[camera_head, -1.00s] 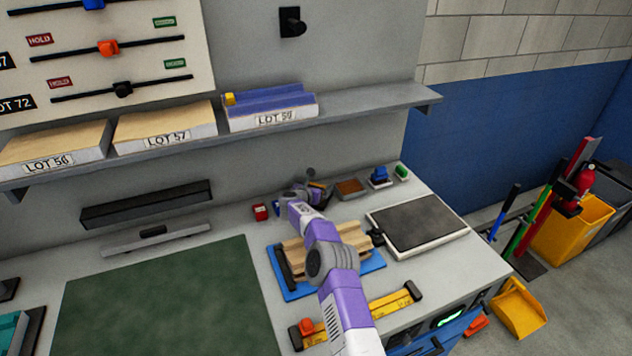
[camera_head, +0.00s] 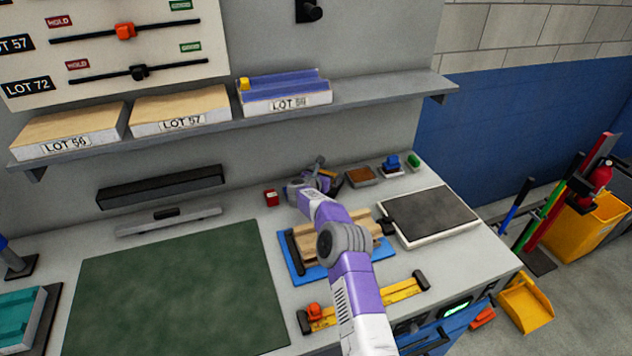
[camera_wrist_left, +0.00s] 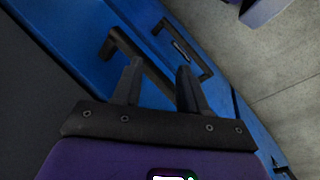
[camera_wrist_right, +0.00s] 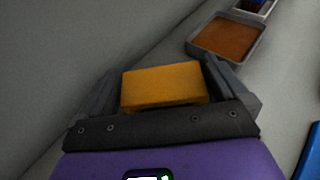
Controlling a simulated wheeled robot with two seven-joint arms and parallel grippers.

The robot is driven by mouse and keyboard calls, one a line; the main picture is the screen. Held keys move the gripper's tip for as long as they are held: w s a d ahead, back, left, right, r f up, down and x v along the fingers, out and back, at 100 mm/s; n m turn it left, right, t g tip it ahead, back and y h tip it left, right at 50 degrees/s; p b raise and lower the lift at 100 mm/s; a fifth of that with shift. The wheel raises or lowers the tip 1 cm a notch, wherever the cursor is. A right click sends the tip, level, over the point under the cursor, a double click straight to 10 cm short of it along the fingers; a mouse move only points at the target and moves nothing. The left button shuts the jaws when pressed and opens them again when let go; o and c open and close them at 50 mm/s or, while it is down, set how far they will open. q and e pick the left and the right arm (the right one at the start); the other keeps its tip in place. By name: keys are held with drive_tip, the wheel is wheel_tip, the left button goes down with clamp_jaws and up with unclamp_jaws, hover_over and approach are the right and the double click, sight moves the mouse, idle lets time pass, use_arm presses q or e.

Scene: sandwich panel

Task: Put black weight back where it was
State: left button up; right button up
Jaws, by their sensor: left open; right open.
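I cannot single out the black weight for sure in any view. My right gripper (camera_head: 322,182) is at the back of the bench, beyond the blue tray, partly hidden by my own arm. In the right wrist view my right gripper (camera_wrist_right: 160,75) is open, with a yellow block (camera_wrist_right: 162,84) between its fingers; whether they touch it I cannot tell. My left gripper (camera_wrist_left: 158,68) is open and empty, in front of blue drawers with black handles (camera_wrist_left: 130,55); it is not in the head view.
A blue tray (camera_head: 292,267) with wooden pieces lies under my right arm. A yellow gauge with black ends (camera_head: 400,292) lies in front. The green mat (camera_head: 175,295) is clear.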

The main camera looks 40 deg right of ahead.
drive_tip(key=v, duration=1)
drive_tip(key=shift+s+a+r, duration=0.1)
drive_tip(key=shift+s+a, duration=0.05)
drive_tip(key=shift+p, duration=0.3)
